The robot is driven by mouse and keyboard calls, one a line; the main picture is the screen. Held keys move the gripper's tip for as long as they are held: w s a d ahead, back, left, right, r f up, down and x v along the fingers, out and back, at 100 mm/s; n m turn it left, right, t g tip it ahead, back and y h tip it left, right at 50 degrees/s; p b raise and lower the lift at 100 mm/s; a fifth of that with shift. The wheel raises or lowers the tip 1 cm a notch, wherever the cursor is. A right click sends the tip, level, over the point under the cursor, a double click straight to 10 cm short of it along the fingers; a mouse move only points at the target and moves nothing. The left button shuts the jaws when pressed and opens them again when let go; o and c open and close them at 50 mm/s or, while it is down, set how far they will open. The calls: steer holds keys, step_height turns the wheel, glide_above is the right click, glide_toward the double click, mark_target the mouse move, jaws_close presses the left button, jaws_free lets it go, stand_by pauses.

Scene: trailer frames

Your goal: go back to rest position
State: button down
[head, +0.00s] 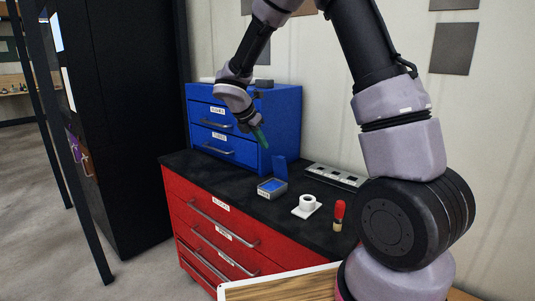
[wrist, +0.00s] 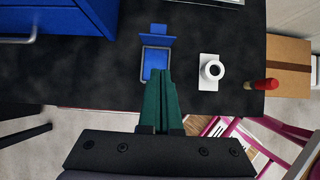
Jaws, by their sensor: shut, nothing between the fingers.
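My gripper (head: 261,136) is raised in front of the blue drawer cabinet, with its green fingers pointing down over the black worktop. In the wrist view the green fingers (wrist: 162,84) lie together, shut with nothing between them. They overlap the near edge of a small blue open box in that view. My arm reaches up and across from the right in the head view.
The blue cabinet (head: 222,97) stands on the black top of the red drawer chest (head: 215,238). On the top are the open box (head: 272,190), a white tape roll (head: 307,202), a red-capped item (head: 339,212) and a slotted grey tray (head: 336,176). A black cabinet (head: 125,120) stands left.

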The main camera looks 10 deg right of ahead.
steer(key=s+d+r+m+y, duration=0.2)
steer(key=s+d+r+m, duration=0.1)
steer(key=s+r+m, duration=0.4)
steer(key=s+d+r+m+y, duration=0.1)
steer(key=s+d+r+m, duration=0.3)
steer(key=s+r+m, duration=0.4)
steer(key=s+r+m+t+y, duration=0.1)
steer(key=s+r+m+y, duration=0.1)
steer(key=s+m, duration=0.4)
steer(key=s+r+m+t+y, duration=0.2)
steer(key=s+m, duration=0.5)
steer(key=m, duration=0.1)
steer(key=shift+r+y, duration=0.3)
steer(key=shift+r, duration=0.1)
